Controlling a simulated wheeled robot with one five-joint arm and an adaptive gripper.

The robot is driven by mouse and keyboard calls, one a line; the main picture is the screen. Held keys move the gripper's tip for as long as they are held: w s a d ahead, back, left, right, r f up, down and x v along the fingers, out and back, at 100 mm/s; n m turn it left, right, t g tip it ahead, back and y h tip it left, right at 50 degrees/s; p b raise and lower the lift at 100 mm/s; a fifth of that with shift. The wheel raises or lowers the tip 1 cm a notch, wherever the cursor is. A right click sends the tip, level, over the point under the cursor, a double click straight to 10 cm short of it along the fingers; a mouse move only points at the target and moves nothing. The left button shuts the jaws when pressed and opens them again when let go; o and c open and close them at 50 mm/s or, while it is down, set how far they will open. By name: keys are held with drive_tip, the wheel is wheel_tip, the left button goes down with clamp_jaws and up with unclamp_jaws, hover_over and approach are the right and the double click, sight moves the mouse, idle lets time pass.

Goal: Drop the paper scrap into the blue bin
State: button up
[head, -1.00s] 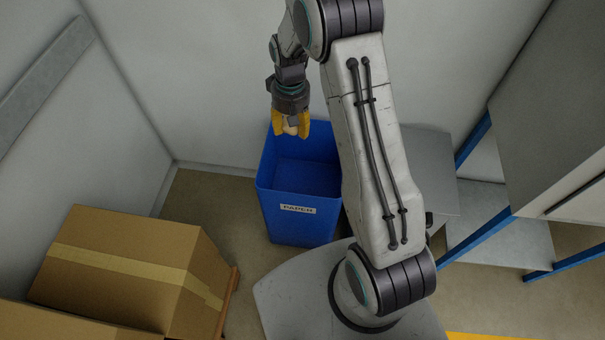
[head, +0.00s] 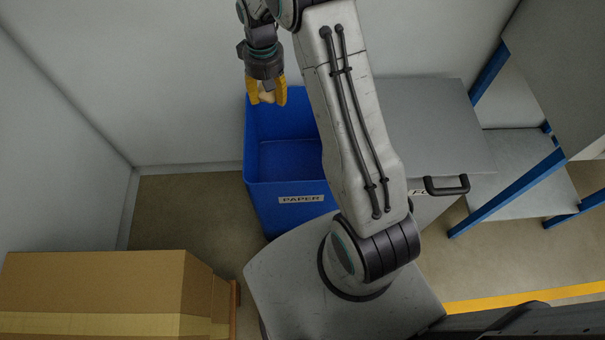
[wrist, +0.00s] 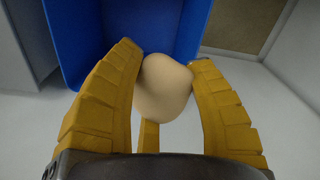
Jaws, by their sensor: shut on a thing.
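My gripper (head: 266,97) has yellow fingers and is shut on the paper scrap (head: 267,97), a pale cream rounded lump. In the wrist view the scrap (wrist: 163,87) sits between the yellow fingers. The blue bin (head: 290,190) stands on the floor with its top open and a label reading PAPER on its front. In the head view my gripper shows at the bin's back left rim, with the fingers pointing down. The bin (wrist: 95,40) also shows behind the scrap in the wrist view. My arm hides the bin's right side.
A grey cabinet with a black handle (head: 446,186) stands right of the bin. A shelf with blue posts (head: 505,190) is farther right. Cardboard boxes (head: 95,285) stand at the lower left. The wall (head: 190,80) is close behind the bin.

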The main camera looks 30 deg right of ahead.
drive_tip(key=d+f+b, duration=0.1)
drive_tip(key=f+b, duration=0.1)
drive_tip(key=f, duration=0.1)
drive_tip(key=d+f+n+b, duration=0.1)
drive_tip(key=f+b, duration=0.2)
drive_tip(key=w+d+f+n+b, duration=0.1)
drive_tip(key=f+b, duration=0.2)
drive_tip(key=f, duration=0.1)
drive_tip(key=shift+d+f, duration=0.1)
drive_tip(key=shift+s+d+f+n+b, duration=0.1)
drive_tip(key=shift+d+f+n+b, duration=0.15)
drive_tip(key=shift+d+f+n, duration=0.95)
drive_tip(key=shift+s+d+f+n+b, duration=0.1)
drive_tip(key=shift+d+f+n+b, duration=0.15)
drive_tip(key=shift+d+f+n, duration=0.85)
drive_tip(key=shift+s+d+f+n+b, duration=0.2)
drive_tip(key=shift+d+f+n, duration=0.45)
drive_tip(key=shift+f+n, duration=1)
drive_tip(key=shift+w+f+m, duration=0.15)
drive_tip(key=shift+f+m, duration=0.1)
drive_tip(key=o, duration=0.9)
drive_tip(key=shift+c, duration=0.2)
wheel_tip(320, 180, up, 12)
